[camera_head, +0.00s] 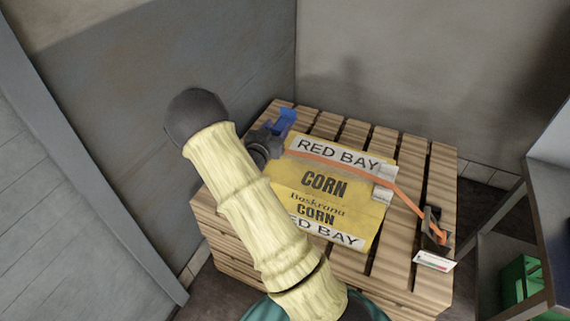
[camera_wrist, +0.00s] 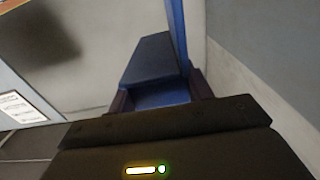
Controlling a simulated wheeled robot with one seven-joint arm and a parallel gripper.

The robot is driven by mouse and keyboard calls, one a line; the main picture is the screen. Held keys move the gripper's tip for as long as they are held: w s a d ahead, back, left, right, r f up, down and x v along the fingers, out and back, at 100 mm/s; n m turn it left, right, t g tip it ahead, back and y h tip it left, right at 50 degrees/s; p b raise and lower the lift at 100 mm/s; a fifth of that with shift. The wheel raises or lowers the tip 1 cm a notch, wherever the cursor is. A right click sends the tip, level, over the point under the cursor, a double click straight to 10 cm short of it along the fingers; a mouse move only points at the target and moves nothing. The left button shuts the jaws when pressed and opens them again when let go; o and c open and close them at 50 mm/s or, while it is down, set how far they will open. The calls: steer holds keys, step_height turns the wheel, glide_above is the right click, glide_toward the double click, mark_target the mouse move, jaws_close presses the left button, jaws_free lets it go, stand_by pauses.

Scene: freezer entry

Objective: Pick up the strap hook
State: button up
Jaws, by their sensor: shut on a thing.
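My gripper (camera_head: 272,133) is above the back left corner of a wooden pallet crate. It is shut on a blue, angular, bracket-like piece (camera_head: 287,120), which I take to be the strap hook. In the wrist view, this blue piece (camera_wrist: 152,62) sits between the dark fingers (camera_wrist: 160,98), with a flat plate and an upright bar. An orange strap (camera_head: 340,161) runs across the yellow box. Its left end passes near my gripper, and I cannot tell whether it joins the blue piece.
The yellow corn box (camera_head: 325,181) lies on the slatted crate (camera_head: 408,165). A dark buckle (camera_head: 432,222) and a white label (camera_head: 434,260) are at the crate's right edge. Walls stand close behind and left. A grey shelf (camera_head: 545,205) with a green crate (camera_head: 521,280) is at right.

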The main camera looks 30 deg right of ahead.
steer(key=shift+f+b, duration=1.4)
steer(key=shift+f, duration=1.1)
step_height(320, 180, down, 5)
steer(key=b, duration=0.3)
steer(key=shift+w+f, duration=0.1)
steer(key=shift+f+b, duration=0.3)
steer(key=shift+b, duration=0.05)
steer(key=shift+f, duration=0.25)
